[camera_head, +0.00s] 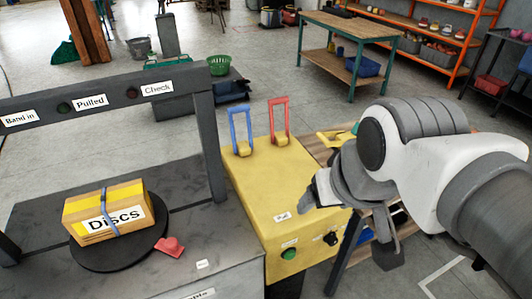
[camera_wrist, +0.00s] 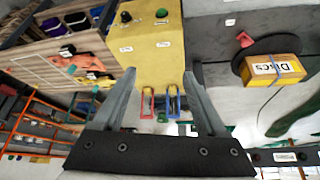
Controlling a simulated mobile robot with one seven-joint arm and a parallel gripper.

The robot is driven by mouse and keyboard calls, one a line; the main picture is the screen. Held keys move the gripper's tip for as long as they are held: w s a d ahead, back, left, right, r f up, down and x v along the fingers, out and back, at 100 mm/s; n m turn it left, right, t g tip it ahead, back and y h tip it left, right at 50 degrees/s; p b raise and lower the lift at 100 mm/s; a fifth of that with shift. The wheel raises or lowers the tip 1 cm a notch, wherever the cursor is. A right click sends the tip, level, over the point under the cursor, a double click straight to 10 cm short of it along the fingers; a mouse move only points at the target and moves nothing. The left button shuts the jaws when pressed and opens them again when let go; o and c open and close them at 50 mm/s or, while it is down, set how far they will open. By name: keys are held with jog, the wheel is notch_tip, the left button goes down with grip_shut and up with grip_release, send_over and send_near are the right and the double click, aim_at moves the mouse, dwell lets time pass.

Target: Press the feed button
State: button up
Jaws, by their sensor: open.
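A yellow machine housing (camera_head: 252,205) stands in the middle of the head view. On its front face are a round green button (camera_head: 289,254) and a black knob (camera_head: 330,239) to its right. Labels nearby are too small to read, so I cannot confirm which control is the feed button. In the wrist view the green button (camera_wrist: 162,12) and black knob (camera_wrist: 126,17) show near the top edge, beyond my fingertips.
A blue handle (camera_head: 240,128) and a red handle (camera_head: 279,118) rise from the housing's back. Left, a box marked Discs (camera_head: 108,212), with a blue band, sits on a black round plate beside a red piece (camera_head: 170,246). A dark labelled frame (camera_head: 205,150) stands over that bench.

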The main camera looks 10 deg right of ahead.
jog(key=shift+s, duration=0.15)
jog(key=shift+c, duration=0.7)
grip_shut()
dwell(0.8)
